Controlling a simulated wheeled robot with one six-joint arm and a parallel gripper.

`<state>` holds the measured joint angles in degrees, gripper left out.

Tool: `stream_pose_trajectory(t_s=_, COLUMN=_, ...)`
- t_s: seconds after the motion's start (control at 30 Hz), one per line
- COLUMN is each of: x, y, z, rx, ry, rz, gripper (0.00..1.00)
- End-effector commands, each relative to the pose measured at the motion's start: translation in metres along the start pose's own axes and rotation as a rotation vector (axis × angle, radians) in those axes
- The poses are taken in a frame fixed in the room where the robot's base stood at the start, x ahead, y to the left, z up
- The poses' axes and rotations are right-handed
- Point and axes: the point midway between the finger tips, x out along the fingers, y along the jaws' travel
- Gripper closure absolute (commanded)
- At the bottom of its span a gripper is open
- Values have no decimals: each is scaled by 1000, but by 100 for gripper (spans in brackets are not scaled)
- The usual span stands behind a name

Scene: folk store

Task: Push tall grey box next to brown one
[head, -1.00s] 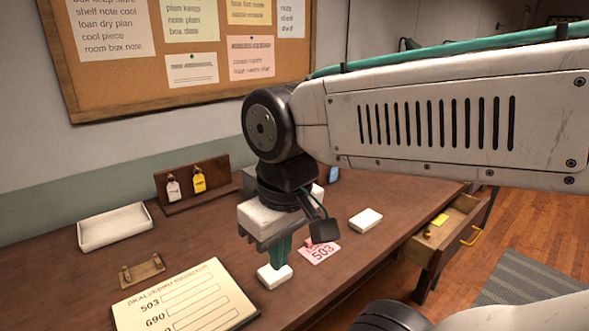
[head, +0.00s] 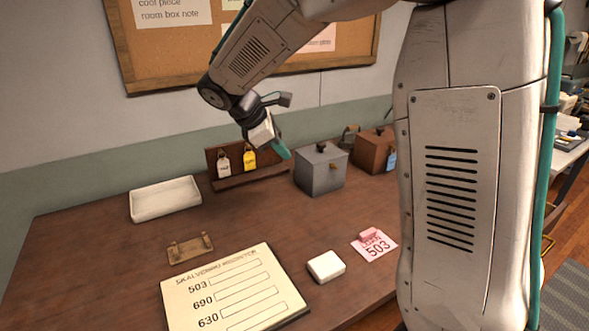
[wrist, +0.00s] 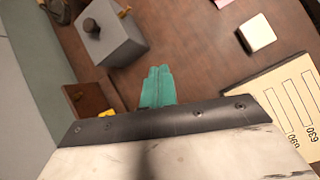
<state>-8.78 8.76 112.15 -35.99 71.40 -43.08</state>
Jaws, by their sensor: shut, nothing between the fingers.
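The grey box (head: 320,168) stands upright on the table near the wall, with a dark knob on its lid. The brown box (head: 372,151) stands to its right and a little farther back, with a gap between them and a blue tag on its front. My gripper (head: 283,152) is shut and empty, with green fingertips in the air just left of the grey box. In the wrist view my gripper (wrist: 158,82) points over bare table, and the grey box (wrist: 108,35) is at the upper left. The brown box is mostly hidden or cut off there.
A key rack (head: 236,180) with white and yellow tags stands left of the grey box. A white tray (head: 165,200), a register board (head: 230,290), a white block (head: 326,266) and a pink 503 card (head: 375,247) lie on the table. Bare table lies before the grey box.

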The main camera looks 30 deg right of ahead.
Motion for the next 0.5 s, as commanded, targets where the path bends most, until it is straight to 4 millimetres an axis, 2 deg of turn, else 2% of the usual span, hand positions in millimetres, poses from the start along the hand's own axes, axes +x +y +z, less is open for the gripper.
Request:
stream_pose_trajectory(t_s=0.03, x=8, y=16, z=-19, rx=-80, ry=-35, rz=13, gripper=100)
stream_pose_trajectory(t_s=0.2, x=26, y=54, z=-59, rx=-285, ry=-123, rz=57, gripper=100)
stream_pose_trajectory(t_s=0.33, x=34, y=67, z=-76, rx=-367, ry=-159, rz=73, gripper=100)
stream_pose_trajectory(t_s=0.5, x=45, y=72, z=-80, rx=-396, ry=-173, rz=77, gripper=100)
